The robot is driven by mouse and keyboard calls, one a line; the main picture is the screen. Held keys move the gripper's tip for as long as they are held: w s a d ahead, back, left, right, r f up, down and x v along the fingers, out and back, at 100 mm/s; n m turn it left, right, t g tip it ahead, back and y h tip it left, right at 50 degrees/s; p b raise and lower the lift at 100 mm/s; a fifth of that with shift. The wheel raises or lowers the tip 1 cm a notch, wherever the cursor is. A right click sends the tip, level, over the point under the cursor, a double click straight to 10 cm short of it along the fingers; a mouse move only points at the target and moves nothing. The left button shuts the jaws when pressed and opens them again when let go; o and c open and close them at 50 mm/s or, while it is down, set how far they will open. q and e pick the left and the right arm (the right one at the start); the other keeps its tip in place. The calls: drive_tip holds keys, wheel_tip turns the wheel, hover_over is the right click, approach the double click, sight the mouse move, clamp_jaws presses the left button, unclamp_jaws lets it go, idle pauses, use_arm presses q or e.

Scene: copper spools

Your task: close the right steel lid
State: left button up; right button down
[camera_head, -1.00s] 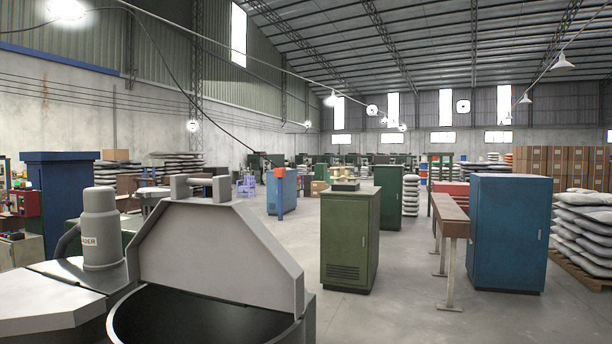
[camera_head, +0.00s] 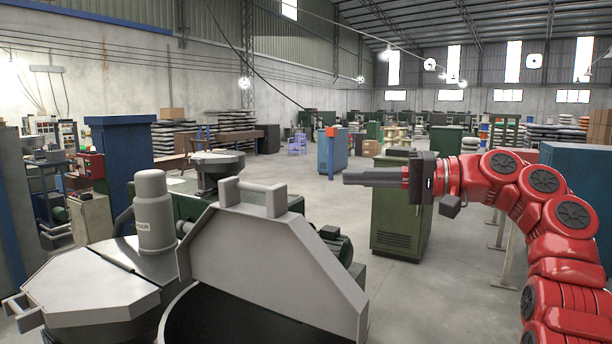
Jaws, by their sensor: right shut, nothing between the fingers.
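The right steel lid (camera_head: 265,262) is a grey angular plate standing raised on the round machine, tilted up from its dark opening (camera_head: 225,318). A grey bar handle (camera_head: 254,190) sits at its top edge. My right gripper (camera_head: 345,178) is shut and empty, pointing left. In the picture it is to the right of the handle and slightly above it, apart from the lid. My red right arm comes in from the right edge. My left gripper is not in view.
Left of the raised lid lies a flat steel lid (camera_head: 92,287) with a grey motor cylinder (camera_head: 154,210) behind it. A green cabinet (camera_head: 398,215) stands behind my right gripper. A blue cabinet (camera_head: 122,165) stands at the left. Open floor (camera_head: 320,190) lies beyond the machine.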

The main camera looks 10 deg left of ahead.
drive_tip(key=s+a+f+p, duration=0.1)
drive_tip(key=s+a+p, duration=0.1)
drive_tip(key=a+p, duration=0.4)
drive_tip(key=a, duration=0.5)
drive_tip(key=shift+s+f, duration=0.15)
drive_tip(key=shift+s, duration=0.05)
